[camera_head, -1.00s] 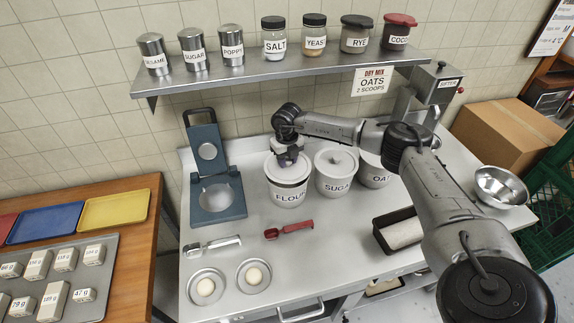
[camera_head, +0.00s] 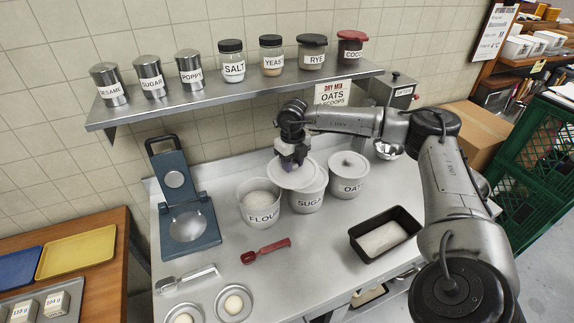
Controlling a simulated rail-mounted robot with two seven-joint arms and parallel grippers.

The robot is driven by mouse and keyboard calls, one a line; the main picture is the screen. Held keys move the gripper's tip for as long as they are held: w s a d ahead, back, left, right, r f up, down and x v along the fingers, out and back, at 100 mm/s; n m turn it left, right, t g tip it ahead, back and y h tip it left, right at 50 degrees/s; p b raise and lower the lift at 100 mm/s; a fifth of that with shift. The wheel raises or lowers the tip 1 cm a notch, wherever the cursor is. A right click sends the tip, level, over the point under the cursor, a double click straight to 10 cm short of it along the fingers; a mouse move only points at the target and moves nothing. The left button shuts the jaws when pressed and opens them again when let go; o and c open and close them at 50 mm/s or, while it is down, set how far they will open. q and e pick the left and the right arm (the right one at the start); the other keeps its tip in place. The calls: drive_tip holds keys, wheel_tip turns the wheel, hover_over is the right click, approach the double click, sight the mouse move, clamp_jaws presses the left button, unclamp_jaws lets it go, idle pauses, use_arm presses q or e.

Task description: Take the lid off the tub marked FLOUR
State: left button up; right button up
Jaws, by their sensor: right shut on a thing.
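The white tub marked FLOUR (camera_head: 262,218) stands open on the steel bench, with pale flour (camera_head: 258,200) showing inside. My right gripper (camera_head: 292,162) is shut on the round white flour lid (camera_head: 296,177). It holds the lid, a little tilted, to the right of the flour tub and in front of the sugar tub's top in this view. The sugar tub (camera_head: 307,204) is partly hidden by the lid, so its own top cannot be seen fully. My left gripper is not in view.
The lidded oats tub (camera_head: 348,186) stands right of the sugar tub. A blue press (camera_head: 190,222) stands left of the flour tub. A red scoop (camera_head: 266,251) and a black loaf tin (camera_head: 386,232) lie in front. A shelf (camera_head: 250,95) of jars hangs above.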

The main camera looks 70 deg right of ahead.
drive_tip(key=shift+r+p, duration=0.95)
drive_tip(key=shift+r, duration=0.35)
